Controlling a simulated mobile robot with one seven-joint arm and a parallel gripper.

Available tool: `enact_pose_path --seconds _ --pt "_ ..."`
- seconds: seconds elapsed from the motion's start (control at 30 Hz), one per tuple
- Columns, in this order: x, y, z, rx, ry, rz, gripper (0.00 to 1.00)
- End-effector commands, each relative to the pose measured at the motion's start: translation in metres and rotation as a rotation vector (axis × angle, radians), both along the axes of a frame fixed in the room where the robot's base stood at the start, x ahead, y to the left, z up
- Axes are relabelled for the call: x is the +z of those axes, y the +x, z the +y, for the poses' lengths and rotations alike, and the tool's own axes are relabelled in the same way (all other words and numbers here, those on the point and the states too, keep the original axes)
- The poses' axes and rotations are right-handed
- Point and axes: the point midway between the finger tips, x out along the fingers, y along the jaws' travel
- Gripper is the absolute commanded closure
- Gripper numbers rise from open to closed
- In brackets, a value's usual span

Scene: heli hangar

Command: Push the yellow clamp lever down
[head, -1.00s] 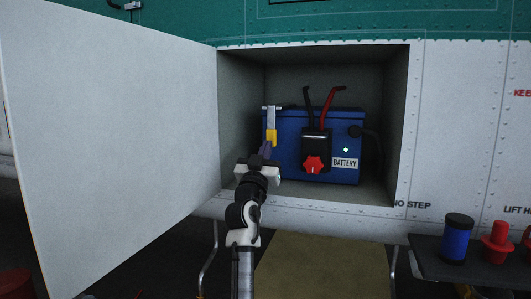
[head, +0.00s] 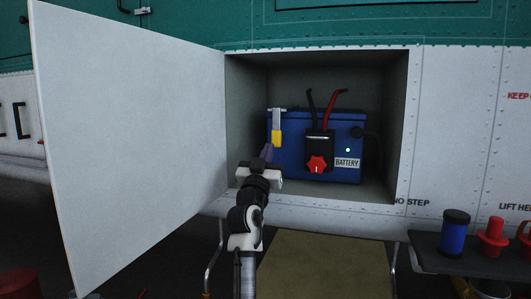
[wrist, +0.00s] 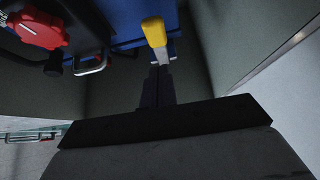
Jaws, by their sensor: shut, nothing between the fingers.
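The yellow clamp lever (head: 276,139) is at the front left of the blue battery (head: 312,178), below an upright pale metal strap (head: 278,117). My gripper (head: 267,152) is shut and empty, its dark fingers just below and left of the yellow grip. In the wrist view the yellow grip (wrist: 154,32) and its metal shank show just past my fingertips (wrist: 159,70). I cannot tell whether they touch.
The battery sits in an open compartment with a white door (head: 135,150) swung out left. A red knob (head: 317,164) and red and black cables are right of the lever. A dark shelf (head: 440,262) at lower right holds a blue canister (head: 455,233) and red parts.

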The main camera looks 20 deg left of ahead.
Motion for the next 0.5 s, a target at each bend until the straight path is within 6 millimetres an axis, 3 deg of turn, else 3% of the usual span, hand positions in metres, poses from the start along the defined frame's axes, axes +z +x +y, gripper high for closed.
enact_pose_path --seconds 0.3,0.5 --pt "-0.071 -0.017 0.000 0.000 -0.002 0.003 1.00" --pt "-0.093 -0.023 0.000 0.001 -0.001 0.001 1.00"
